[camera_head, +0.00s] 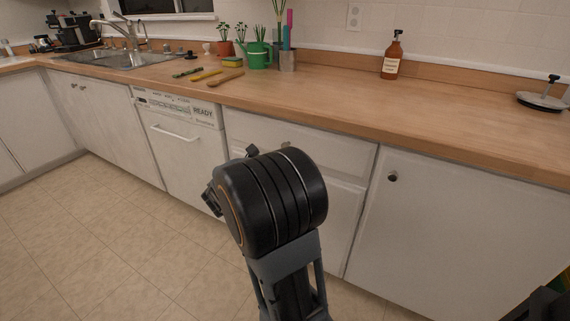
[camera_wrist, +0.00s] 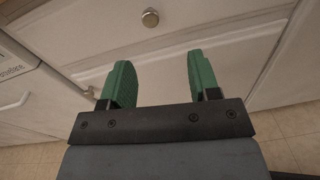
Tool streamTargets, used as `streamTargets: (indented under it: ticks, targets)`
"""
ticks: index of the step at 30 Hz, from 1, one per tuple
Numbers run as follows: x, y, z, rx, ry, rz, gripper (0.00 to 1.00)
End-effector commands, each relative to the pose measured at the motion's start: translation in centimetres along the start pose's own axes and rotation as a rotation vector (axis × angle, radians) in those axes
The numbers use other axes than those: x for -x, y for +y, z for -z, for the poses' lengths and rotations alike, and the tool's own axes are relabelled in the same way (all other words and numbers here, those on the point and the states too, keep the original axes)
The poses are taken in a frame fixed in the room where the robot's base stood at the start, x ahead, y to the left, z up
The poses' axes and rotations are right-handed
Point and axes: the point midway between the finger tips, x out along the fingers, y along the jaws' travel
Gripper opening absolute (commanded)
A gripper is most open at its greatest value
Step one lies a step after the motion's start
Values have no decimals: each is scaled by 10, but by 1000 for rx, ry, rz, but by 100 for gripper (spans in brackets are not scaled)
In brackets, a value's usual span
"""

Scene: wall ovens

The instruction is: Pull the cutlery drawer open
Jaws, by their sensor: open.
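A white drawer front (camera_head: 338,160) sits under the counter, right of the dishwasher; it looks flush with the cabinet. In the wrist view the drawer front (camera_wrist: 215,22) carries a round metal knob (camera_wrist: 150,17). My gripper (camera_wrist: 158,72) has two green fingers spread wide apart with nothing between them. The knob lies beyond the fingertips, toward the top of the picture and roughly midway between them. In the head view my black wrist hides the fingers and part of the drawer and the panel below it.
The dishwasher (camera_head: 185,148) with its bar handle is on the left. A cabinet door (camera_head: 440,235) with a knob is on the right. The wooden counter (camera_head: 330,105) above holds a bottle (camera_head: 391,60), plants and a watering can (camera_head: 257,55). The tiled floor (camera_head: 100,235) at left is clear.

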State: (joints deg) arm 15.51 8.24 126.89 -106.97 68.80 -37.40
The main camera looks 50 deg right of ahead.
Motion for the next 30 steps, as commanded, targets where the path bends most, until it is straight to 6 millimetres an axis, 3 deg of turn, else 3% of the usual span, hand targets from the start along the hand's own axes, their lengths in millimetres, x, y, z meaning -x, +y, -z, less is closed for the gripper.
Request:
streamTargets:
  ticks: [1,6,21,30]
  targets:
    - [-4,3,11,31,-20,-15,56]
    - [-16,10,16,87,-59,-45,56]
    - [-104,15,10,92,-63,-47,56]
    - [-138,17,8,91,-62,-50,56]
